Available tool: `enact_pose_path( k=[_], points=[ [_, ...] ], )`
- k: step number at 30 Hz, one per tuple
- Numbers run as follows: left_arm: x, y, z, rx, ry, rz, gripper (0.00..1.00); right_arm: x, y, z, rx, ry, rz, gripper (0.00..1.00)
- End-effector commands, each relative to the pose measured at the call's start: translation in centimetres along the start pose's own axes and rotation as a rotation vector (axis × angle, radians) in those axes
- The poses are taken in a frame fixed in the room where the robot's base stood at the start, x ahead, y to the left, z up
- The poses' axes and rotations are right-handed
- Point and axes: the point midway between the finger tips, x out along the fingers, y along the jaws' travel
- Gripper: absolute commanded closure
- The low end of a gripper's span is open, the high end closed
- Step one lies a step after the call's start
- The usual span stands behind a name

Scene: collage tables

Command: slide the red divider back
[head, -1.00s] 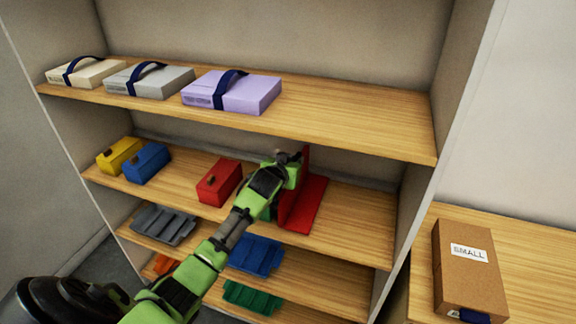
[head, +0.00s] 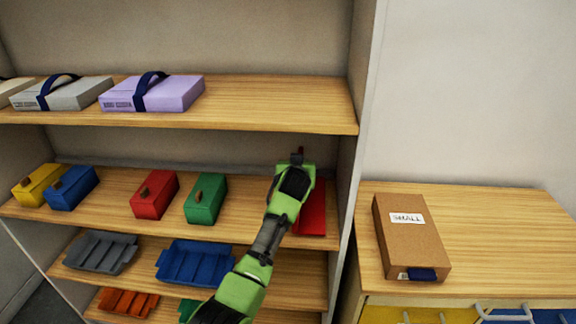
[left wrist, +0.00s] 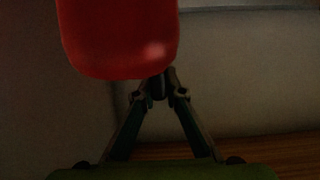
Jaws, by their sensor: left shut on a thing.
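The red divider (head: 313,208) stands on the middle shelf, near the shelf's right side wall. Its flat red base shows beside my arm, and most of its upright plate is hidden behind my gripper. My left gripper (head: 298,158) is at the top of the upright and is shut on it. In the left wrist view the red divider (left wrist: 120,40) fills the upper part, and the fingers of my left gripper (left wrist: 160,84) come together at its lower edge. The exact contact is dark and hard to see. My right gripper is in neither view.
A green box (head: 206,199), a red box (head: 154,195), a blue box (head: 72,188) and a yellow box (head: 38,185) share the middle shelf (head: 115,191). Cases with straps, including a lilac one (head: 175,93), sit above. Trays lie below. A cardboard box (head: 410,245) lies on the right-hand cabinet.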

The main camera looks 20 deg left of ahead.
Motion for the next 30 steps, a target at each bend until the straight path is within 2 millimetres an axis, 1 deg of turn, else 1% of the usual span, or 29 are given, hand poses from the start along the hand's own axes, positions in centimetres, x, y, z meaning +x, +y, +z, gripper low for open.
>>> enact_pose_path(
  k=[5, 13, 14, 15, 16, 23, 27, 30],
  points=[
    [0.0, 0.3, 0.0, 0.001, -0.001, 0.001, 1.0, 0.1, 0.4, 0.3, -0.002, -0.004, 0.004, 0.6],
    [0.0, 0.2, 0.0, 0.001, -0.001, -0.001, 1.0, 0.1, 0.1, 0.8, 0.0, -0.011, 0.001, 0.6],
    [0.0, 0.2, 0.0, 0.001, -0.001, -0.001, 0.84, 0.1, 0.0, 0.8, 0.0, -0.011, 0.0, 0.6],
    [0.0, 0.2, 0.0, 0.001, -0.001, -0.001, 0.74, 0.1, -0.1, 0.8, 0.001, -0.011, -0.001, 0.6],
    [0.0, 0.2, 0.0, 0.001, -0.001, -0.001, 0.72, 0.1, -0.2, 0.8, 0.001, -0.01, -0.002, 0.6],
    [0.0, 0.2, 0.0, 0.001, -0.001, -0.001, 0.72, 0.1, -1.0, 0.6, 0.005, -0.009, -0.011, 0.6],
    [-0.1, 0.2, 0.1, 0.001, -0.001, -0.001, 0.72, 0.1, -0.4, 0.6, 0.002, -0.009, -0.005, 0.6],
    [-0.7, 0.3, 0.0, 0.001, 0.001, 0.0, 0.72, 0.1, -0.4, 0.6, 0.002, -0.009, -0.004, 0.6]
  ],
)
